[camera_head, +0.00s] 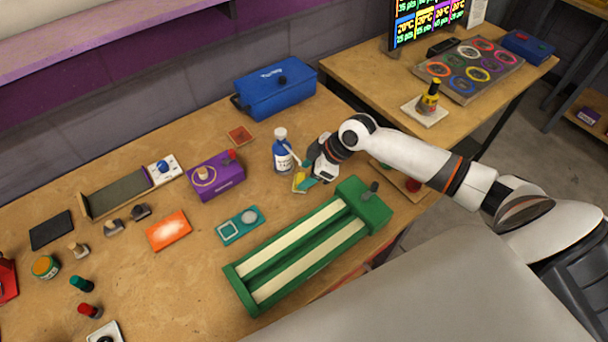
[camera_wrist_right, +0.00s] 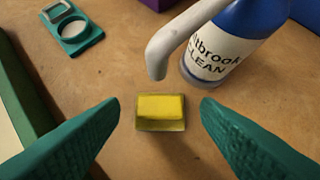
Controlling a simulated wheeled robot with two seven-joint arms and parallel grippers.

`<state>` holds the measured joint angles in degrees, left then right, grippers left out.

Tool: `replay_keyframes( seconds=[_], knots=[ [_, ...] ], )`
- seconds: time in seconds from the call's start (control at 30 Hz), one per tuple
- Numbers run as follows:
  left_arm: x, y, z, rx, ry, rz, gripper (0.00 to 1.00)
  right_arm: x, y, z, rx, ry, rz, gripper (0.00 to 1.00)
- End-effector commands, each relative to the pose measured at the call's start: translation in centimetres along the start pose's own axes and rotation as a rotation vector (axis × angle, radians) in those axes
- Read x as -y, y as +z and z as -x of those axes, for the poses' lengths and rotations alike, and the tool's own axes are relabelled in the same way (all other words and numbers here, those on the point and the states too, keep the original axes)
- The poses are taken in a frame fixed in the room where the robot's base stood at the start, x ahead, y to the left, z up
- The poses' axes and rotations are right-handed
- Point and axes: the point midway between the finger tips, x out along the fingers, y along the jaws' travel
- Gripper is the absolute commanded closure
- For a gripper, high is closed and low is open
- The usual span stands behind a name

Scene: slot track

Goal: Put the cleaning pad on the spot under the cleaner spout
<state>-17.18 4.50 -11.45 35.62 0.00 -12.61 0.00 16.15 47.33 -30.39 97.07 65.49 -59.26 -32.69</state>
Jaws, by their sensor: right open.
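The cleaning pad (camera_wrist_right: 160,108) is a small yellow block with an olive lower part, resting on the table. It also shows in the head view (camera_head: 299,182), partly behind my gripper. The cleaner is a blue and white bottle (camera_head: 282,155), upright beside it; in the wrist view its label (camera_wrist_right: 215,55) and grey curved spout (camera_wrist_right: 160,52) show. The spout's tip points down near the pad's far edge. No separate spot mark is visible there. My right gripper (camera_head: 305,179) is open, with its teal fingers on either side of the pad and apart from it. My left gripper is not in view.
A long green slot track (camera_head: 305,245) lies close in front of my right gripper. A teal tray with a round disc (camera_head: 240,225), a purple box (camera_head: 216,176) and a blue toolbox (camera_head: 276,90) stand around.

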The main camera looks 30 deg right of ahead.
Motion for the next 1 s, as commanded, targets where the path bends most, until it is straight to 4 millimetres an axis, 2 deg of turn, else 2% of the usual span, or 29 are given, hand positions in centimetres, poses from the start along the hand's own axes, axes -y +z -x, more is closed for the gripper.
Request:
replay_keyframes(
  seconds=[0.3,0.5,0.67,1.0],
  knots=[
    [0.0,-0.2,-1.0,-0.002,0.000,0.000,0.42,0.0,-0.2,6.7,-0.004,-0.002,0.003,0.43],
    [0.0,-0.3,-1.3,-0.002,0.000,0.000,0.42,0.0,-0.1,9.4,-0.003,0.000,0.000,0.43],
    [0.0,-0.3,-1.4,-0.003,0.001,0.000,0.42,-0.1,0.0,10.1,-0.003,0.002,0.000,0.43],
    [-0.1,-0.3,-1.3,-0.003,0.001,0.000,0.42,-0.1,0.0,10.2,-0.001,0.002,0.000,0.43]
  ],
)
